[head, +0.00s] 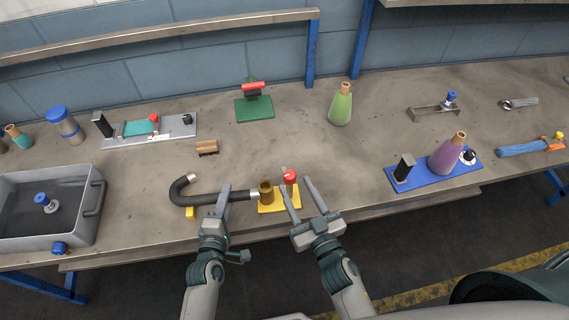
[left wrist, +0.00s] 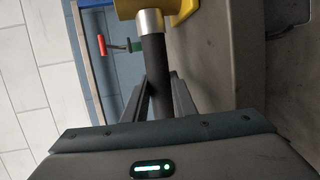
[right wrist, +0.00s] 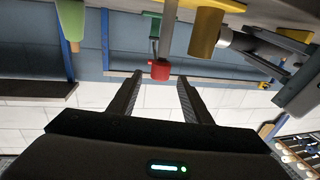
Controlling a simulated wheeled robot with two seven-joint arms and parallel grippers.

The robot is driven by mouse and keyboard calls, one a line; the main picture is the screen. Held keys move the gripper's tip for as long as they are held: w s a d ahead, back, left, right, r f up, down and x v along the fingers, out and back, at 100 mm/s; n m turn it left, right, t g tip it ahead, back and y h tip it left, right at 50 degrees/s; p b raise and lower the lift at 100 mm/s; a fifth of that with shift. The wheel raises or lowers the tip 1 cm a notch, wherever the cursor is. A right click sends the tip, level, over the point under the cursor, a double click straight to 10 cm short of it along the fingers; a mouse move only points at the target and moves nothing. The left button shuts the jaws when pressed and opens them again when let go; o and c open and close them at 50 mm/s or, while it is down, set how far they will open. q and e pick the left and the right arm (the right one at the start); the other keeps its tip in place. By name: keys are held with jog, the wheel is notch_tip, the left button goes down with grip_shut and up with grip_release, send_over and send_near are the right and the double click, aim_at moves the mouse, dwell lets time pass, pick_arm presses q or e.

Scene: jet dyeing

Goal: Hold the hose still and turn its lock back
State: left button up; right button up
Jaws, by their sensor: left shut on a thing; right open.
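The hose (head: 238,195) is black and curved, with silver ends, and lies near the table's front edge. Its right silver end meets a brass-coloured socket (head: 266,188) on a yellow base (head: 280,206). In the left wrist view the hose (left wrist: 155,75) runs between my left gripper's fingers. My left gripper (head: 220,198) is shut on the hose. A red knob (head: 290,176) tops a grey post beside the socket. My right gripper (head: 297,184) is open at the post. In the right wrist view the red knob (right wrist: 159,70) shows between its fingertips; contact cannot be told.
A grey basin (head: 45,222) stands at the left. A brown brush-like block (head: 207,148) and a green stand (head: 254,107) with a red top lie behind. A blue tray (head: 432,176) with a purple bottle (head: 447,155) is to the right. The table's middle is clear.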

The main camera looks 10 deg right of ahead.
aim_at(288, 171)
jog(key=w, duration=0.3)
jog(key=w+a, duration=0.1)
jog(key=w, duration=0.5)
jog(key=shift+a, duration=0.35)
jog(key=shift+s, duration=0.1)
jog(key=c, duration=1.1)
